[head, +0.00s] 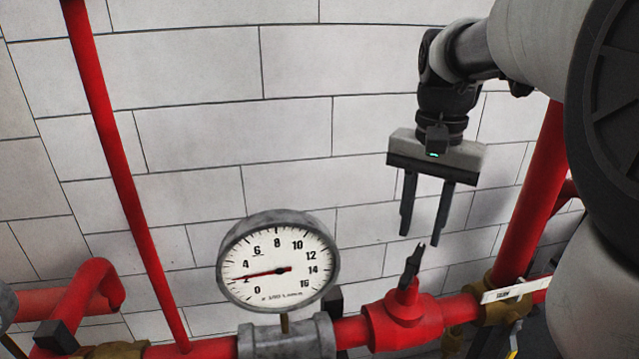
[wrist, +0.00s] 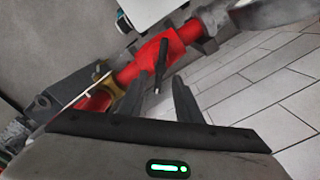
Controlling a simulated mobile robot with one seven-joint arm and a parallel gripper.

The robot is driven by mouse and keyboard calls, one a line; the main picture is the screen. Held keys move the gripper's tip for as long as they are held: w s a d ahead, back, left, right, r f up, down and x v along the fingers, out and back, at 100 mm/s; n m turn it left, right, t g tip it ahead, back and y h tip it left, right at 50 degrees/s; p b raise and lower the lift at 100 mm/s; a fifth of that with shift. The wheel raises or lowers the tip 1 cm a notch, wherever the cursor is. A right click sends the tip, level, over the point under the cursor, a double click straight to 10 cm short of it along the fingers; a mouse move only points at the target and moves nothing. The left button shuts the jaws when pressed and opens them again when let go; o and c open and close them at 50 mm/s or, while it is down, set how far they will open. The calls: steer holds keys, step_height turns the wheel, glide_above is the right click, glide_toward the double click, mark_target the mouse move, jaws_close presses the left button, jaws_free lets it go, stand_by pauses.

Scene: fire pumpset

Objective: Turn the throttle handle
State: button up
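The throttle handle (head: 412,266) is a short black lever standing up, slightly tilted, from a red valve body (head: 404,318) on the horizontal red pipe in the head view. In the wrist view the handle (wrist: 161,66) rises from the red valve (wrist: 165,48) and appears between the fingers. My gripper (head: 421,238) points down, open and empty, its two dark fingers spread apart. The fingertips are just above the handle's top in the head view; I see no clear contact. In the wrist view my gripper (wrist: 155,95) also shows both fingers apart.
A round pressure gauge (head: 278,262) stands left of the valve. A thick red pipe (head: 537,195) rises to the right, near a brass fitting (head: 500,302) with a white label (head: 509,291). A thin red pipe (head: 125,180) runs at left. A white block wall (head: 200,110) is behind.

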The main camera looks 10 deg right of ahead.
mark_target(413, 261)
step_height(413, 261, down, 6)
steer(key=shift+f, duration=0.2)
steer(key=shift+c, duration=0.2)
jaws_close()
